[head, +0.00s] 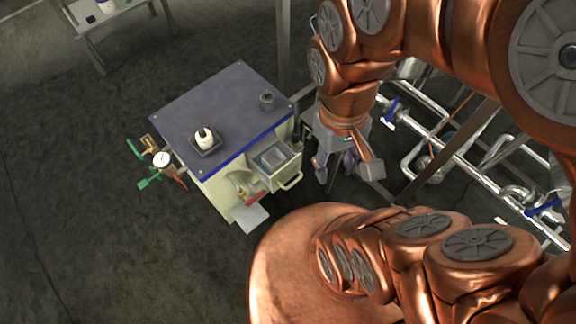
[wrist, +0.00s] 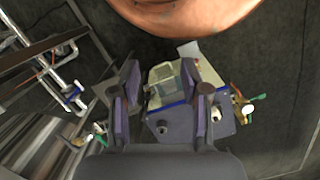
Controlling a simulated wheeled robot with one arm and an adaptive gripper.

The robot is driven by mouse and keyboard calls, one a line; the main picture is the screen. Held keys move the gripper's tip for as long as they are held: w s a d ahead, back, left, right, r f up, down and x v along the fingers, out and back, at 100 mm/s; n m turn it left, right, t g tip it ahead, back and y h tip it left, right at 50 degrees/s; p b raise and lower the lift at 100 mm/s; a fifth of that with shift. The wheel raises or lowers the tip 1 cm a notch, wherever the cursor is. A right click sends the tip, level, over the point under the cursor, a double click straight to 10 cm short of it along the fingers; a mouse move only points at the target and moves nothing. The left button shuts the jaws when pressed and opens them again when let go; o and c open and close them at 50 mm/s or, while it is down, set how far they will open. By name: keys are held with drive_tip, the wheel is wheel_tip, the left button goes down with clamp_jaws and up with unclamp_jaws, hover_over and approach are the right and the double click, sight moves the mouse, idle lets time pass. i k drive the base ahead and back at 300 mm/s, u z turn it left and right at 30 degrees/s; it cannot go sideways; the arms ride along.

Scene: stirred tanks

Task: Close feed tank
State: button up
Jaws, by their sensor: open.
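A cream box with a dark blue-edged top (head: 200,95) stands left of centre in the head view. A small grey bin with a front handle (head: 273,160) sits at its right front side, looking open or recessed on top. I cannot tell which part is the feed tank. A small red handle (head: 255,199) shows low on the front. My gripper (head: 346,166) is open and empty, to the right of the box and apart from it. In the wrist view my gripper (wrist: 160,95) shows both fingers spread, with the box top (wrist: 175,125) beyond them.
A white cup-like item (head: 204,138) and a small grey knob (head: 267,98) are on the box top. A gauge (head: 162,159) and green-handled valves stick out at left. Steel pipes with blue handles (head: 393,109) run along the right. The dark floor at left is clear.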

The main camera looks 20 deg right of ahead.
sight(270, 158)
drive_tip(key=z, duration=1.6)
drive_tip(key=k, duration=1.35)
drive_tip(key=u, duration=1.8)
drive_tip(key=i, duration=0.5)
drive_tip(key=z, duration=0.05)
